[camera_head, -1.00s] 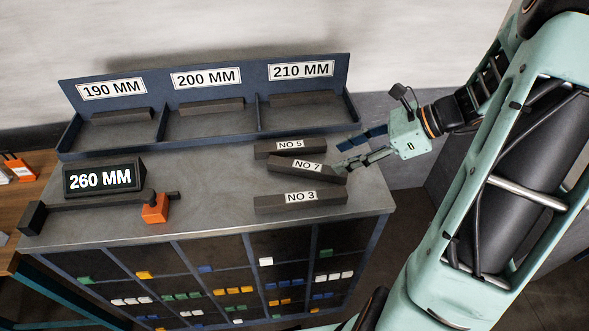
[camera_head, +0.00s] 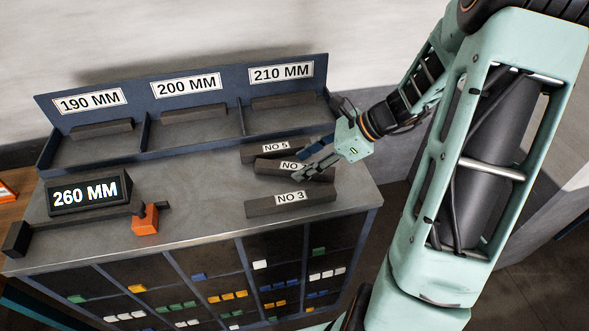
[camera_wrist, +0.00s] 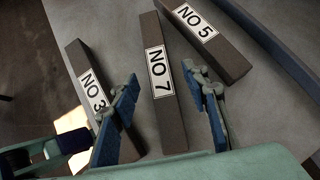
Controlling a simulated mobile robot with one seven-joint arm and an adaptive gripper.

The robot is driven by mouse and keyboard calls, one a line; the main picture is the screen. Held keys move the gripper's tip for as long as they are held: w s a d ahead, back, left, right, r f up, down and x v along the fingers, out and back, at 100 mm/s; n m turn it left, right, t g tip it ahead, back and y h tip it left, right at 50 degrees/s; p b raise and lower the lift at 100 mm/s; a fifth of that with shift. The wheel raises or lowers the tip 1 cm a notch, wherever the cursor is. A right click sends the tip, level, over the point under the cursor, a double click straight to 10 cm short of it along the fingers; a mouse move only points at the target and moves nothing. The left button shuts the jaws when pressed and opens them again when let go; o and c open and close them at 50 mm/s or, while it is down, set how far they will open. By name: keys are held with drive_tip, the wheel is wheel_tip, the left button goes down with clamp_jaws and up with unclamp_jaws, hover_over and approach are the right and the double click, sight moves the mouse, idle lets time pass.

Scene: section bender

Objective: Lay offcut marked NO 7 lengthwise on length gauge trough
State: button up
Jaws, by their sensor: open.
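The offcut marked NO 7 (camera_head: 270,167) is a dark grey bar with a white label, lying on the bench top between the NO 5 and NO 3 bars. In the wrist view the NO 7 bar (camera_wrist: 163,95) runs between the two fingers. My gripper (camera_head: 308,160) is open over its right end, touching or just above it; I cannot tell which. In the wrist view my gripper (camera_wrist: 168,95) has a gap on each side of the bar. The length gauge trough (camera_head: 80,220) is a dark rail in front of the 260 MM display, with an orange block (camera_head: 146,219).
The NO 5 bar (camera_head: 255,156) lies behind NO 7 and the NO 3 bar (camera_head: 265,208) in front. A blue rack (camera_head: 190,147) with 190, 200 and 210 MM bays, each holding a bar, stands behind. The bench top (camera_head: 200,200) between gauge and bars is clear.

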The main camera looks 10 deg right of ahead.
drive_tip(key=shift+x, duration=1.1)
clamp_jaws()
